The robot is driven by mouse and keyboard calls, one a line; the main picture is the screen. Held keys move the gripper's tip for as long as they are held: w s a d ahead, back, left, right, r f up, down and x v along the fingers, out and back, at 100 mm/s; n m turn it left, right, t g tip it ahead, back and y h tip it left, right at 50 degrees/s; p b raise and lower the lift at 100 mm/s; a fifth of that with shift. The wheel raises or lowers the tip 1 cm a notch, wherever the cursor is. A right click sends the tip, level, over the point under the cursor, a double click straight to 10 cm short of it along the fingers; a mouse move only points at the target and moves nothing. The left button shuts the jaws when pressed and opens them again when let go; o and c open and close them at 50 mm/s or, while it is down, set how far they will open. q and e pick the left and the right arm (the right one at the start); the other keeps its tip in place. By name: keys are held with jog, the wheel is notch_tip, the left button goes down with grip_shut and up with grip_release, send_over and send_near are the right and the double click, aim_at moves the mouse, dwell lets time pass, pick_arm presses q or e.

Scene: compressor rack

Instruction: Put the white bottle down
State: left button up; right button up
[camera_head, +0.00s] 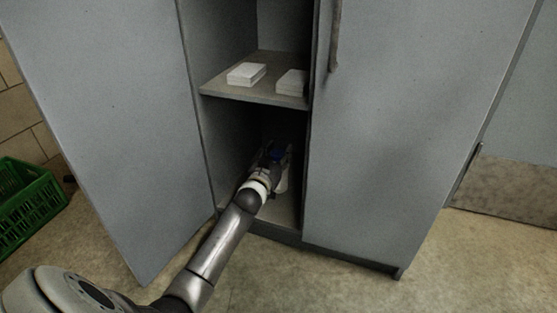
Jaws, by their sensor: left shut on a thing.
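A white bottle (283,178) with a blue cap is inside the lower compartment of the grey cabinet, partly hidden behind my left gripper. My left gripper (276,160) reaches into this compartment and is shut on the bottle. The bottle looks close to upright. I cannot tell whether its base touches the compartment floor (287,214). My right gripper is not in view.
The left cabinet door (110,120) stands open and the right door (400,120) covers the other half. Two white boxes, one on the left (246,74) and one on the right (292,82), lie on the shelf (225,87) above my gripper. A green crate (30,200) stands at far left.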

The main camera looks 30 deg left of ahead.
pick_arm(q)
jog(key=o, duration=1.4)
